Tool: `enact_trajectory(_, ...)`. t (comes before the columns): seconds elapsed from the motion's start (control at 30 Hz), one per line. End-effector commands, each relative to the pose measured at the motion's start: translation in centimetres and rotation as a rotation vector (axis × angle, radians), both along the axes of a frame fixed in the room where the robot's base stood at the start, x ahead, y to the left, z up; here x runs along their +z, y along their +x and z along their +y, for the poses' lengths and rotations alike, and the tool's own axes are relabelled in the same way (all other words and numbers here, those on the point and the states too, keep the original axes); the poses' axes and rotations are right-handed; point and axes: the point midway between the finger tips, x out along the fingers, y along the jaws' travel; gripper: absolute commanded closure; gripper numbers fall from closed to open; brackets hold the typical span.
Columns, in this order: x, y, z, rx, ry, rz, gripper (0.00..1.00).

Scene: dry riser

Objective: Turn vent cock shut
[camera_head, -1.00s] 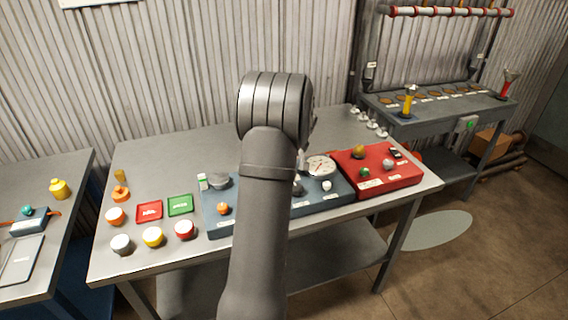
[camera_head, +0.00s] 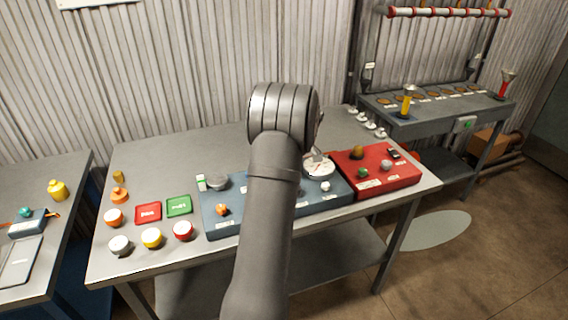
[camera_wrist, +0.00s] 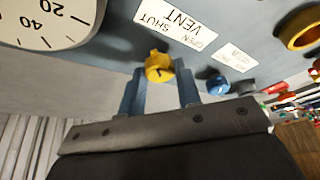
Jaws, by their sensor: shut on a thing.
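In the head view my arm hides the cock and most of the gripper, which is near the gauge (camera_head: 319,167) on the blue panel (camera_head: 222,228).
A small blue knob (camera_wrist: 217,85) with its own label sits close right of the cock in the wrist view. A brass ring (camera_wrist: 302,30) is farther right. The red panel (camera_head: 375,180) adjoins the blue one. The grey table (camera_head: 150,185) is bare behind the panels.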

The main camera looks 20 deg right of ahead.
Motion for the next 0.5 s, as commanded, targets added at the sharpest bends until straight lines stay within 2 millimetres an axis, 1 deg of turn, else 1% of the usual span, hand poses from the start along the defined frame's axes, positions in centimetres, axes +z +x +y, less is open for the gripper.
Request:
enact_trajectory(0.27,-0.1,-0.08,-0.04,0.001,0.0,0.003,0.92)
enact_trajectory(0.3,-0.1,-0.08,-0.04,0.001,0.0,0.003,0.68)
enact_trajectory(0.37,-0.1,-0.08,-0.04,0.001,0.0,0.003,0.56)
enact_trajectory(0.4,-0.09,-0.07,-0.03,0.0,-0.001,0.002,0.48)
enact_trajectory(0.5,-0.06,-0.05,-0.02,0.0,0.0,0.001,0.48)
